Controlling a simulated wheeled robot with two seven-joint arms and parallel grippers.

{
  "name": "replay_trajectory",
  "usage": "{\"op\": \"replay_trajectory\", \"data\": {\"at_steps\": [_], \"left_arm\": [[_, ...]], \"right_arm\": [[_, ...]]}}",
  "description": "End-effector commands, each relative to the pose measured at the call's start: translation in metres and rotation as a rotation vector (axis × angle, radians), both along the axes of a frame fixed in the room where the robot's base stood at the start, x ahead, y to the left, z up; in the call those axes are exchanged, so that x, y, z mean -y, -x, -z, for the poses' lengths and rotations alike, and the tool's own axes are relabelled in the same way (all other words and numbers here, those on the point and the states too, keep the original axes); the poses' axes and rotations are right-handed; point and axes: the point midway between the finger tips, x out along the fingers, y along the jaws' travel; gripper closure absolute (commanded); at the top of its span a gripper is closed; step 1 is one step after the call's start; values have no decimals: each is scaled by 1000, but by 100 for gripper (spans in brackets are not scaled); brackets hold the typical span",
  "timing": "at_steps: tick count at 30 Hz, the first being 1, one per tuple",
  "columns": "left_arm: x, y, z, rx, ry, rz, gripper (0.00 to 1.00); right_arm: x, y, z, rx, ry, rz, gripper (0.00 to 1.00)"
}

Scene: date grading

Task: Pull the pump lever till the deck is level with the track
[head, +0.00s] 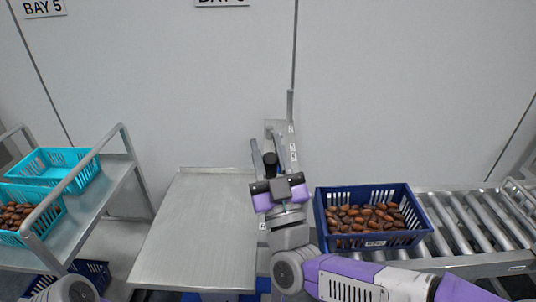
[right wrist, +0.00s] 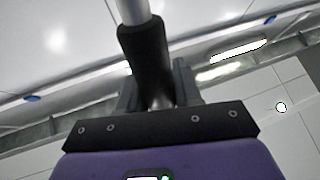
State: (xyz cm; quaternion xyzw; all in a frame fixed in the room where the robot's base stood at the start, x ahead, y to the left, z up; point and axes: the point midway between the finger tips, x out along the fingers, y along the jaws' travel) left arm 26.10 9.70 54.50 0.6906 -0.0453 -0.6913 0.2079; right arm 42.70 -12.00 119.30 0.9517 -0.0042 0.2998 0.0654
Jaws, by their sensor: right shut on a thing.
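The pump lever (head: 270,160) has a black grip and stands between the deck and the roller track. My right gripper (head: 278,185) is at the lever in the head view and covers part of it. In the right wrist view the lever's black grip (right wrist: 147,55) runs between the fingers, and my right gripper (right wrist: 158,92) is shut on it. The grey metal deck (head: 195,225) lies left of the lever. The roller track (head: 465,228) is on the right. I cannot tell from this angle how their heights compare.
A dark blue crate of dates (head: 322,215) stands on the near end of the track, close to my right arm. A cart (head: 112,185) at the left carries turquoise baskets (head: 85,176), one with dates. The deck's top is bare.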

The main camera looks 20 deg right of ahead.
Motion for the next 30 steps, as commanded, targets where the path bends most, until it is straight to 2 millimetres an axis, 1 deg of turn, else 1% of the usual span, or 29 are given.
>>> {"op": "replay_trajectory", "data": {"at_steps": [1,8,11,16,20,24,30], "left_arm": [[0,0,3,0,0,0,57],[0,0,-1,0,0,0,57],[0,0,-12,0,0,0,57],[0,0,-38,1,0,0,57],[0,0,-51,1,0,0,57],[0,0,-53,0,0,0,57],[0,0,-51,0,0,0,57]], "right_arm": [[-2,1,4,-3,6,-5,100],[-2,0,2,-8,4,-4,100],[0,-7,-4,-36,-4,-3,100],[5,-26,-13,-127,-30,-4,100],[9,-37,-14,-179,-45,-3,100],[10,-41,-13,-198,-51,-4,100],[10,-41,-12,-196,-51,-4,100]]}}
